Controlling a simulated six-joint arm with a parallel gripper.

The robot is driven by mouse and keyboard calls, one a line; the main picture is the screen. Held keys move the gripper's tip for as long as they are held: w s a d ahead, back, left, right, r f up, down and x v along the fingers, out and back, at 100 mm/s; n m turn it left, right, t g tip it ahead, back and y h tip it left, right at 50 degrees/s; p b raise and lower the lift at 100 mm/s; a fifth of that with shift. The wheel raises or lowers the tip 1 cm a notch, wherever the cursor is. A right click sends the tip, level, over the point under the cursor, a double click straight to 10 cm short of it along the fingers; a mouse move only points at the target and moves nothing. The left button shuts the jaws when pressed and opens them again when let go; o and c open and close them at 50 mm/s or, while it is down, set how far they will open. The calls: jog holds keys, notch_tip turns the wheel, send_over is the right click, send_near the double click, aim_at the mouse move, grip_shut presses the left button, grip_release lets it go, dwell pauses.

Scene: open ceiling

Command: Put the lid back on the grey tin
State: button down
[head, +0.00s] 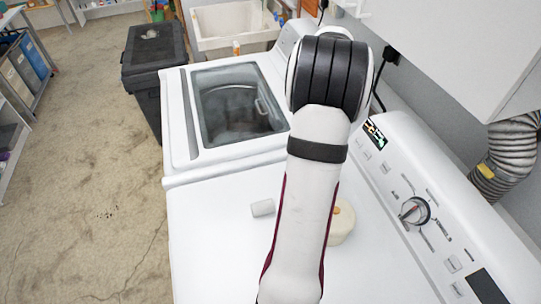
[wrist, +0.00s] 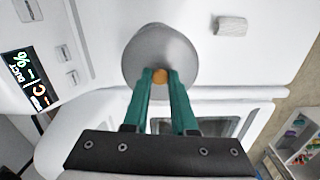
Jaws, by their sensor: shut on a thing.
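In the wrist view my gripper (wrist: 160,76) has its green fingers shut on the small orange-brown knob (wrist: 159,77) of a round grey lid (wrist: 160,48). The lid fills the space just beyond the fingertips. No separate tin can be made out; whatever lies under the lid is hidden. In the head view a round cream-looking body (head: 343,228) with an orange spot on top shows partly behind my arm, on the white machine top. I cannot tell there whether it is lid alone or lid and tin. My fingers are hidden in that view.
A second machine with a glass lid (head: 238,103) stands behind.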

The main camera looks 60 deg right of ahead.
jog(key=shift+s+d+f, duration=0.1)
jog(key=shift+s+d, duration=0.15)
jog(key=shift+d, duration=0.1)
jog(key=shift+f, duration=3.05)
jog(key=shift+f, duration=0.2)
jog(key=c, duration=0.6)
grip_release()
jog(key=shift+c, duration=0.2)
jog(key=shift+o, duration=0.3)
jog(key=o, duration=0.4)
